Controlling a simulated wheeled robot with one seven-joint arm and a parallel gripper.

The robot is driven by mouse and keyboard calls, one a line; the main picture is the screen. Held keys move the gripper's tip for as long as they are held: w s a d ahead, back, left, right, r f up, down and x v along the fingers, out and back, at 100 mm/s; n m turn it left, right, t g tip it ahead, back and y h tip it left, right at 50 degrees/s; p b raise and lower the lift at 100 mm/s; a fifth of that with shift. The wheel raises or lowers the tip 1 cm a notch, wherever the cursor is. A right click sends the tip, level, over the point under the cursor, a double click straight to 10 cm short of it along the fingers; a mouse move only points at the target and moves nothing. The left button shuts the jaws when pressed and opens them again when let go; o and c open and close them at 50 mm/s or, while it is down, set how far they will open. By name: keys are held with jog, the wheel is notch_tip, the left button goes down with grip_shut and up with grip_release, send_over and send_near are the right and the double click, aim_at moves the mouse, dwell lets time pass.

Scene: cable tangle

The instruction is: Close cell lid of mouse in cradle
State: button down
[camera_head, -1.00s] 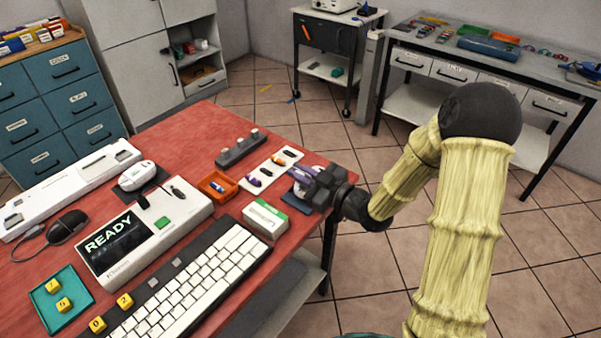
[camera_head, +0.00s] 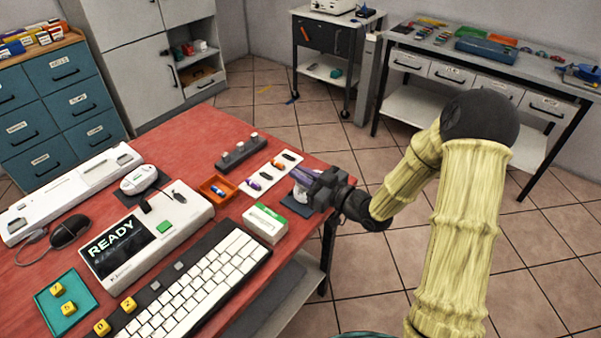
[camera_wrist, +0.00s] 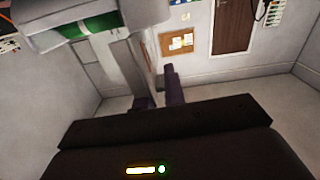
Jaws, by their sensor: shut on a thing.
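My gripper (camera_head: 304,180) is at the right edge of the red table, its purple fingers low over a dark blue pad (camera_head: 297,209). A small pale object (camera_head: 300,194) shows under the fingers on that pad; it may be the mouse in its cradle. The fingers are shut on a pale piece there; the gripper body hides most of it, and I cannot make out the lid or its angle. In the wrist view a finger (camera_wrist: 173,85) stands beside a light grey panel (camera_wrist: 122,70). Another white mouse (camera_head: 139,179) lies on a dark pad at the left.
A green-and-white box (camera_head: 265,223) stands just left of the gripper. An orange tray (camera_head: 217,189), a white strip with small cells (camera_head: 271,174) and a dark rack (camera_head: 240,153) are close behind. A console reading READY (camera_head: 115,243) and a keyboard (camera_head: 200,285) fill the front.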

jog(key=m+p, duration=0.1)
jog(key=w+d+m+p, duration=0.1)
jog(key=m+p, duration=0.1)
jog(key=shift+w+d+r+m, duration=0.1)
jog(key=shift+w+r+m, duration=0.1)
jog(key=shift+m, duration=0.1)
jog(key=m+p, duration=0.1)
jog(key=w+d+m+p, duration=0.1)
jog(key=m, duration=0.1)
jog(key=f+m+p, duration=0.1)
jog(key=shift+w+d+m, duration=0.2)
jog(key=shift+w+m, duration=0.1)
jog(key=shift+w, duration=0.1)
jog(key=m, duration=0.1)
jog(key=f+m+p, duration=0.1)
jog(key=shift+w+d+m, duration=0.3)
jog(key=shift+w, duration=0.1)
jog(key=shift+w+d+f+m+p, duration=0.2)
jog(key=shift+f+m+p, duration=0.2)
jog(key=shift+m, duration=0.45)
jog(key=shift+w+d+f+m+p, duration=0.1)
jog(key=shift+w+f+m+p, duration=0.25)
jog(key=shift+m, duration=0.5)
jog(key=shift+s, duration=0.15)
jog(key=c, duration=1.5)
grip_release()
